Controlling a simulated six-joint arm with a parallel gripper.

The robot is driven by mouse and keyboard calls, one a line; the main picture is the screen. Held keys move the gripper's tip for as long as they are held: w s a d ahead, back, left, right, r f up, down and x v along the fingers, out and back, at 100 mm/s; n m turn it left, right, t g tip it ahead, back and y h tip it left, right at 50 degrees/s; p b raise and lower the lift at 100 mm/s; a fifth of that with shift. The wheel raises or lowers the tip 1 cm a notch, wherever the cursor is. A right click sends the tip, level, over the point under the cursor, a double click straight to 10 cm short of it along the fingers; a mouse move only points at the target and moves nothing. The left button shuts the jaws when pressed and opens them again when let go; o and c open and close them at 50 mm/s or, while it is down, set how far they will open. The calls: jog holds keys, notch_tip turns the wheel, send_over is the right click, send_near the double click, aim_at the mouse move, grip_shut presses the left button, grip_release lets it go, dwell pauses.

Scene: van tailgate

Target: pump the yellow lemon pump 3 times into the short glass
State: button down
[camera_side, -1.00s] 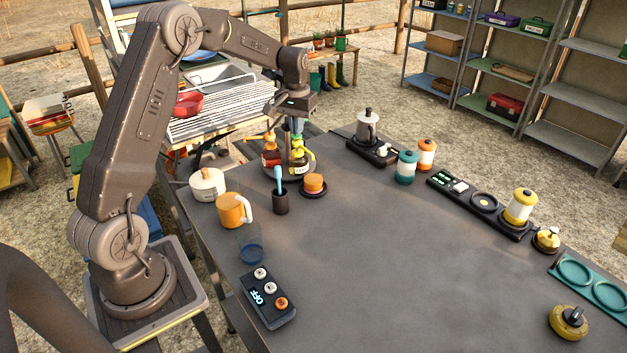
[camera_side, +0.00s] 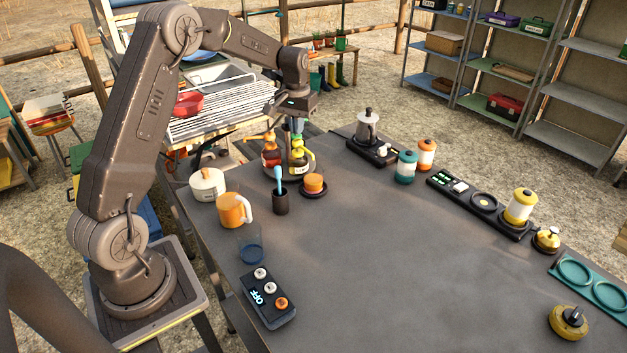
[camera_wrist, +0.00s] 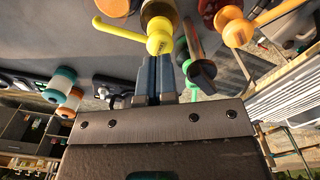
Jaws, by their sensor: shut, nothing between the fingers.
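The yellow lemon pump (camera_side: 298,152) stands among the bottles in a group at the far left of the table. Its yellow head also shows in the wrist view (camera_wrist: 159,42). My gripper (camera_side: 297,130) is shut and empty, pointing down just over this head. In the wrist view its fingertips (camera_wrist: 158,58) are close by the head; I cannot tell whether they touch. A clear short glass with a blue bottom (camera_side: 250,247) stands near the table's left edge, away from the pump. I cannot make out any contents in it.
A red-orange pump bottle (camera_side: 270,153) stands left of the lemon pump. A dark cup with a blue stick (camera_side: 280,200), an orange mug (camera_side: 233,210), a white pot (camera_side: 207,185) and a button box (camera_side: 267,297) line the left side. The table's middle is clear.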

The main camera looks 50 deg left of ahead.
aim_at(297, 140)
jog(key=shift+f, duration=0.2)
dwell(0.4)
jog(key=shift+f, duration=1.7)
jog(key=shift+r, duration=1.85)
jog(key=shift+f, duration=0.2)
jog(key=shift+f, duration=1.65)
jog(key=shift+r, duration=1.85)
